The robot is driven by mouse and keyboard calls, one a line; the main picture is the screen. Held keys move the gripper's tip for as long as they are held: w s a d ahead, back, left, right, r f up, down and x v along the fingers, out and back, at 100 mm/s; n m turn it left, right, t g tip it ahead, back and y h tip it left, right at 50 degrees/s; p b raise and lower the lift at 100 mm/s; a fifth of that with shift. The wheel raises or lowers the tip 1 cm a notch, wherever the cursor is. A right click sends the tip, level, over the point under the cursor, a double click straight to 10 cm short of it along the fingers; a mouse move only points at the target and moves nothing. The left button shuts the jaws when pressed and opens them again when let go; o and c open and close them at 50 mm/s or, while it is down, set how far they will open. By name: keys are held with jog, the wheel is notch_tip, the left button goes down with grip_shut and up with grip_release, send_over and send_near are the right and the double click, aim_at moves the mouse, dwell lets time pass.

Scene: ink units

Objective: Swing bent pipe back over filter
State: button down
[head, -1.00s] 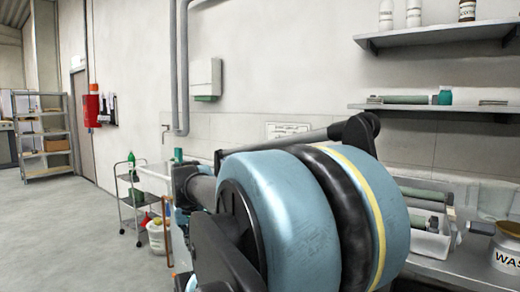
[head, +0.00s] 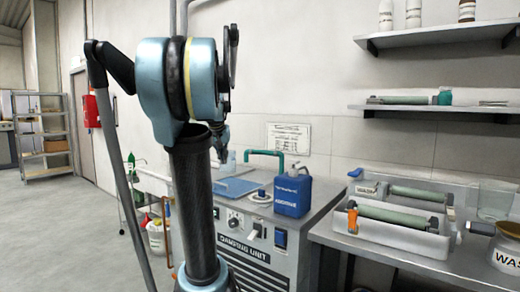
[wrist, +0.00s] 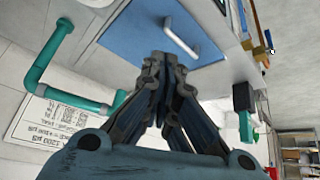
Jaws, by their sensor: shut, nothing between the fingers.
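The gripper is apart from the pipe. In the head view my gripper (head: 222,150) is small and partly hidden by my arm. A round fitting with a blue top (head: 259,194) sits on the unit; I cannot tell whether it is the filter.
A blue additive jug (head: 292,194) stands on the unit, right of the round fitting. The blue lid (head: 236,187) lies flat left of it. White trays with green rollers (head: 392,216) occupy the right bench. A wall sign (head: 288,137) hangs behind. Open floor lies left.

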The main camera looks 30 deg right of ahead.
jog(key=w+d+r+m+h, duration=0.1)
jog(key=w+d+r, duration=0.2)
jog(key=d, duration=0.4)
jog(key=w+d+r+m+h, duration=0.1)
jog(key=w+d+r, duration=0.2)
jog(key=d, duration=0.5)
jog(key=w+d+r+m, duration=0.1)
jog(key=w+d+r, duration=0.2)
jog(key=d, duration=0.5)
jog(key=shift+d+r+m+h, duration=0.2)
jog(key=shift+d+m+h, duration=0.1)
jog(key=shift+h, duration=0.1)
notch_tip(320, 180, down, 8)
jog(key=w+d, duration=0.1)
jog(key=d, duration=0.1)
jog(key=shift+w, duration=0.35)
jog(key=shift+f, duration=0.1)
